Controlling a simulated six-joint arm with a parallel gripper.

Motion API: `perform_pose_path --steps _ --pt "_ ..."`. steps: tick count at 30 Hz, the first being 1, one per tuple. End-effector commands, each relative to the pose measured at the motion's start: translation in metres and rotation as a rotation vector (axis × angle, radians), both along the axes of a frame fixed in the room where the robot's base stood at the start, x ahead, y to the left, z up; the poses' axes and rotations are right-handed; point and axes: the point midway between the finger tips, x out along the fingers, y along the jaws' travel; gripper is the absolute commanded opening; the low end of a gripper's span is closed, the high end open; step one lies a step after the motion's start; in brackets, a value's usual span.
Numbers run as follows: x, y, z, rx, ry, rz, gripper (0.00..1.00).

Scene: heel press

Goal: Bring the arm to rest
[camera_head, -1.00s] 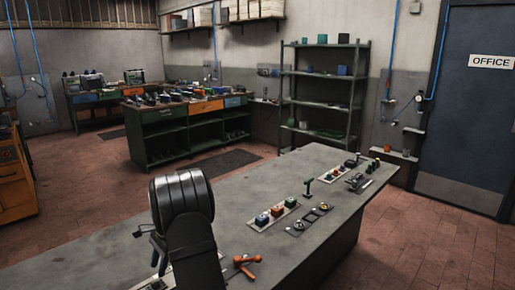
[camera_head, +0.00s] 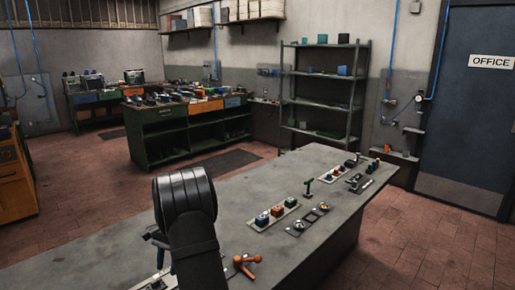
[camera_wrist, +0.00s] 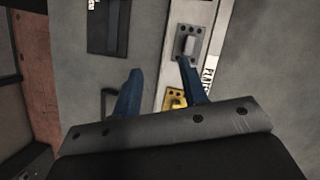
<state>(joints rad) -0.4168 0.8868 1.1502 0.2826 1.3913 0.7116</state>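My gripper (camera_wrist: 158,80) shows in the wrist view with its two blue fingers spread apart. Nothing is between the fingertips, and it points at the grey bench top. A grey block on a plate (camera_wrist: 187,42) lies just beyond the right finger. A yellow part (camera_wrist: 174,98) shows between the fingers, lower down, partly hidden by my gripper. In the head view my dark arm rises at the front of the grey bench (camera_head: 240,200) and hides most of my gripper.
Coloured blocks on a strip (camera_head: 276,214) and small fixtures (camera_head: 308,218) lie farther right. A dark panel (camera_wrist: 107,27) is at upper left in the wrist view. The bench's far left part is bare.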

Motion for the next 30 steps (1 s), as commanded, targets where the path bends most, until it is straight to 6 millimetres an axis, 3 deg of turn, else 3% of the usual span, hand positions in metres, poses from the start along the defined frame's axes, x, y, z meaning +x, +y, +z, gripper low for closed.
perform_pose_path --steps 18,30 --pt "0.003 -0.060 0.005 -0.001 0.000 0.548 0.40" --pt "0.004 -0.081 0.008 -0.001 0.000 0.763 0.40"
